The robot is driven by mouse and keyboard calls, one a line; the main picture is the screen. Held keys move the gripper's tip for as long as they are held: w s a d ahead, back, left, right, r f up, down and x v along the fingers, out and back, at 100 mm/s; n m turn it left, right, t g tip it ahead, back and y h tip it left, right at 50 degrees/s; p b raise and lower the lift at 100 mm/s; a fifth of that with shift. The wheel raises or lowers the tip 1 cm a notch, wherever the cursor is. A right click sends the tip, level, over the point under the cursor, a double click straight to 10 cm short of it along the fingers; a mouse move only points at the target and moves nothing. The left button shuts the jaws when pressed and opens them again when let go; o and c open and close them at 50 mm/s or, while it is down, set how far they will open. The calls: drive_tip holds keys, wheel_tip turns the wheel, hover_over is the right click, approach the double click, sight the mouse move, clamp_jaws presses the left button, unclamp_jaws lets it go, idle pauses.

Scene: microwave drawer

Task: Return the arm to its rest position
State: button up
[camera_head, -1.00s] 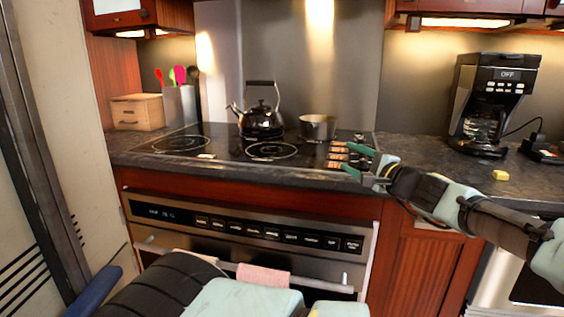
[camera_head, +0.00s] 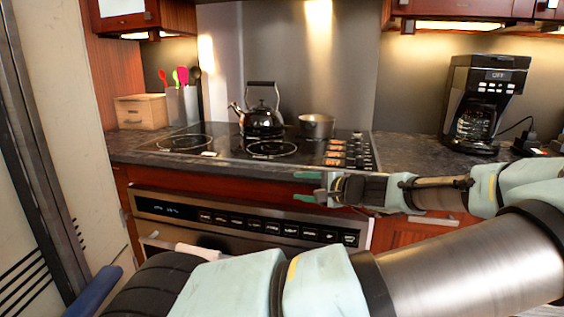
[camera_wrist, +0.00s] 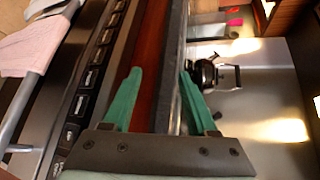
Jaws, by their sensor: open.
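My gripper (camera_head: 312,187) is open and empty, in front of the counter edge just above the oven's control panel. Its two green fingers point left in the head view. In the wrist view the green fingers (camera_wrist: 158,95) stand apart with nothing between them but the red-brown cabinet strip and counter edge behind. My arm reaches across the right of the head view, with large links low in the foreground that hide the lower oven.
A black kettle (camera_head: 262,121) and a small pot (camera_head: 316,126) stand on the cooktop (camera_head: 217,144). A coffee maker (camera_head: 483,104) is at right. A wooden box (camera_head: 142,111) and a utensil holder (camera_head: 182,106) stand at left. The oven panel (camera_head: 245,222) is close below my gripper.

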drive_tip(key=s+a+f+n+g+h+p, duration=0.25)
drive_tip(key=s+a+f+n+g, duration=0.35)
drive_tip(key=s+a+f+g, duration=0.6)
drive_tip(key=s+r+n+t+h, duration=0.1)
drive_tip(key=s+r+n+h, duration=0.1)
drive_tip(key=r+h, duration=0.2)
drive_tip(key=s+r+n+t+h, duration=0.1)
drive_tip(key=s+r+n+h, duration=0.1)
drive_tip(key=r, duration=0.7)
drive_tip(key=shift+s+r+n+t+h+p, duration=0.15)
drive_tip(key=shift+s+n+t+h+p, duration=0.25)
drive_tip(key=shift+n+h, duration=0.4)
